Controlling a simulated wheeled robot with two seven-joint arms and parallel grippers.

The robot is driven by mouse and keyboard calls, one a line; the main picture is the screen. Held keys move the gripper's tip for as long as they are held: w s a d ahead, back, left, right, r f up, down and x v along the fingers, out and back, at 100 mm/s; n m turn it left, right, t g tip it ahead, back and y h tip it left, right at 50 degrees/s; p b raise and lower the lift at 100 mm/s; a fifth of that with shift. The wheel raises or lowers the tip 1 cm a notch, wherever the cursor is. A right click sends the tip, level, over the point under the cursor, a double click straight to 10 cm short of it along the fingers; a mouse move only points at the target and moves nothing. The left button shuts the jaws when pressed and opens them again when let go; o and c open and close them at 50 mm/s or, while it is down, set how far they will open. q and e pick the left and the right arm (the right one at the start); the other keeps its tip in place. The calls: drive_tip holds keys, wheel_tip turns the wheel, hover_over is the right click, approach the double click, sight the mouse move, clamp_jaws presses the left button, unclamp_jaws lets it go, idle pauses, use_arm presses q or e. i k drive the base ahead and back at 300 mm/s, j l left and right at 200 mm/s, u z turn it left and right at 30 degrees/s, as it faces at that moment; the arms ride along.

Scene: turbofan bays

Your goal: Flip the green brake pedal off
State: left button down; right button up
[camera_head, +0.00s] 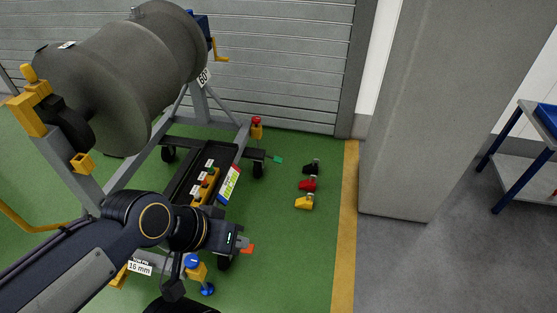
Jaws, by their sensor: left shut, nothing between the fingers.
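The green brake pedal (277,159) is a small flat tab. It sticks out to the right at the far right caster of the engine stand (197,100). Its exact tilt is too small to tell. My left gripper (245,243) is low at the near right corner of the stand, shut and empty. It is well short of the green pedal, nearer to the camera. An orange-red pedal (248,249) shows right at its fingertips; whether they touch I cannot tell. My right gripper is not in view.
A large grey engine drum (125,75) lies on the stand. Black, red (307,184) and yellow small items stand on the green floor to the right. A grey pillar (440,110) and a blue-framed cart (515,165) are further right. Floor right of the stand is mostly free.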

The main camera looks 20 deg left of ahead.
sight(277, 159)
drive_tip(key=i+j+u, duration=0.1)
drive_tip(key=i+j, duration=0.15)
drive_tip(key=i, duration=1)
drive_tip(key=i+j+u, duration=0.1)
drive_tip(key=i, duration=1.15)
